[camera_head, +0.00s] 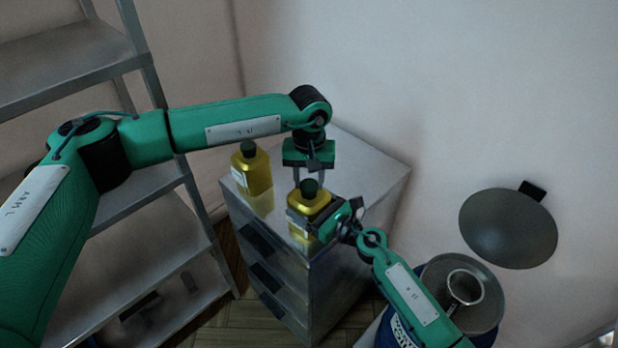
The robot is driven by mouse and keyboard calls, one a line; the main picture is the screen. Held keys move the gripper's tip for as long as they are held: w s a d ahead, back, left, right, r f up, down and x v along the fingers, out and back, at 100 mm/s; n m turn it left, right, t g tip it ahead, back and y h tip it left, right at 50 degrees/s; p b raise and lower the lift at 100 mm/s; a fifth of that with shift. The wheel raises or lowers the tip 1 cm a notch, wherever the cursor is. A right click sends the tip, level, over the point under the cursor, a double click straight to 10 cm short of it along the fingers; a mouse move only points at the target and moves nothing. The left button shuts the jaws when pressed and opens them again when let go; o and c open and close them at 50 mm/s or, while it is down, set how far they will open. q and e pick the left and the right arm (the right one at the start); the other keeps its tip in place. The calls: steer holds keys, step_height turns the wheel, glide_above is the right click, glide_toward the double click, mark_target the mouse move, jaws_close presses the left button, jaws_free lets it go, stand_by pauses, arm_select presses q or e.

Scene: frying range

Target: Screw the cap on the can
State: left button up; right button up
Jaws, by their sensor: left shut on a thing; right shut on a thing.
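A yellow can (315,199) with a dark green cap (309,187) on its top stands upright near the front of a metal cabinet top. My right gripper (308,222) reaches in from the right and is shut on the can's body. My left gripper (309,179) points down from above and is shut on the cap. The fingers hide part of the cap and of the can, and I cannot tell how tightly the cap sits.
A second yellow can (252,172) with a dark cap stands to the left on the metal cabinet (370,170). A metal shelf rack (140,230) stands at the left. A pan with a strainer (466,287) is at the lower right. A dark pan (508,229) hangs on the wall.

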arm_select(q)
steer(key=m, duration=0.4)
steer(key=shift+m, duration=0.4)
steer(key=m, duration=0.4)
steer(key=o, duration=0.9)
steer(key=shift+o, duration=0.2)
steer(key=shift+r, duration=2.25)
steer(key=shift+c, duration=0.4)
